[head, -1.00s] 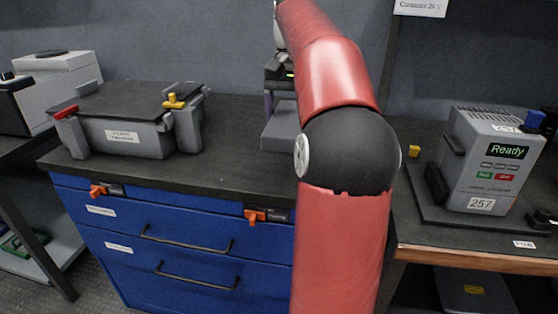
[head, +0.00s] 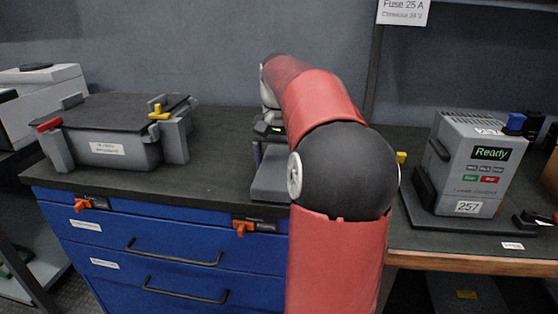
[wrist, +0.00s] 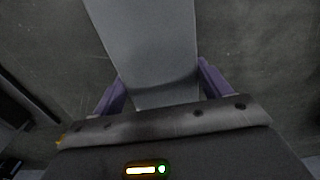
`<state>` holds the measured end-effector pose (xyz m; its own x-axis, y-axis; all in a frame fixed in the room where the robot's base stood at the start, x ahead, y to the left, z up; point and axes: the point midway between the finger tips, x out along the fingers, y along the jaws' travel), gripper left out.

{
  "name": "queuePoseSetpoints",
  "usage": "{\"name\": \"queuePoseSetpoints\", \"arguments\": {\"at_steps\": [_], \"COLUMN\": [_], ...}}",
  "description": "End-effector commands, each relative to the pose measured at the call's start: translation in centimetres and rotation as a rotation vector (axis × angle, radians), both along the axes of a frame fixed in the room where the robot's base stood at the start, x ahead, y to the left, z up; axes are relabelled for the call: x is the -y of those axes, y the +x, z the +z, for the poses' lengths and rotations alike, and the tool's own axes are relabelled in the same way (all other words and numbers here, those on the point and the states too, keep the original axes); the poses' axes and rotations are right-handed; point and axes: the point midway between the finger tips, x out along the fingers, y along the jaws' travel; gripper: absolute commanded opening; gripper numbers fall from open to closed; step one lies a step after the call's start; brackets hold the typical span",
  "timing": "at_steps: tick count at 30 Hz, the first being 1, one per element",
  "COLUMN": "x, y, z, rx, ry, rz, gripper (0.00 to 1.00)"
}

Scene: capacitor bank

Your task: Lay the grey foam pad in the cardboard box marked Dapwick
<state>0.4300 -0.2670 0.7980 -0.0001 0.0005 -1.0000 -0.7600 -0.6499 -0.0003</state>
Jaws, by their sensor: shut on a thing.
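My gripper (head: 257,153) is shut on the grey foam pad (head: 268,185), a flat grey slab, in front of the wall at the middle of the head view. The wrist view shows my gripper (wrist: 162,88) with one purple finger on each side of the pad (wrist: 150,45). The pad runs out from between the fingers to the top edge of that view, over a dark surface. My red arm hides part of the gripper and the bench behind it in the head view. I see no cardboard box marked Dapwick in either view.
A grey lidded case (head: 110,130) with red and yellow latches stands left on the dark bench top (head: 215,125). Blue drawers (head: 170,255) with orange latches are below. A device reading Ready (head: 470,165) stands right. Bench top between case and gripper is clear.

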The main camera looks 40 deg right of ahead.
Motion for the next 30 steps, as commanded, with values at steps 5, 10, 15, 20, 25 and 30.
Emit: {"name": "queuePoseSetpoints", "arguments": {"at_steps": [5,10,15,20,25,30], "x": [0.0,0.0,0.0,0.0,0.0,0.0], "y": [0.0,0.0,0.0,0.0,0.0,0.1], "z": [0.0,-0.4,-0.3,-0.3,-0.4,1.1], "rx": [0.001,0.000,0.000,0.000,0.001,0.003], "ry": [-0.001,0.000,0.000,0.000,-0.001,-0.003], "rz": [0.000,0.001,0.000,0.000,-0.001,0.001], "gripper": [0.55,0.55,0.97,0.98,0.98,0.98]}}
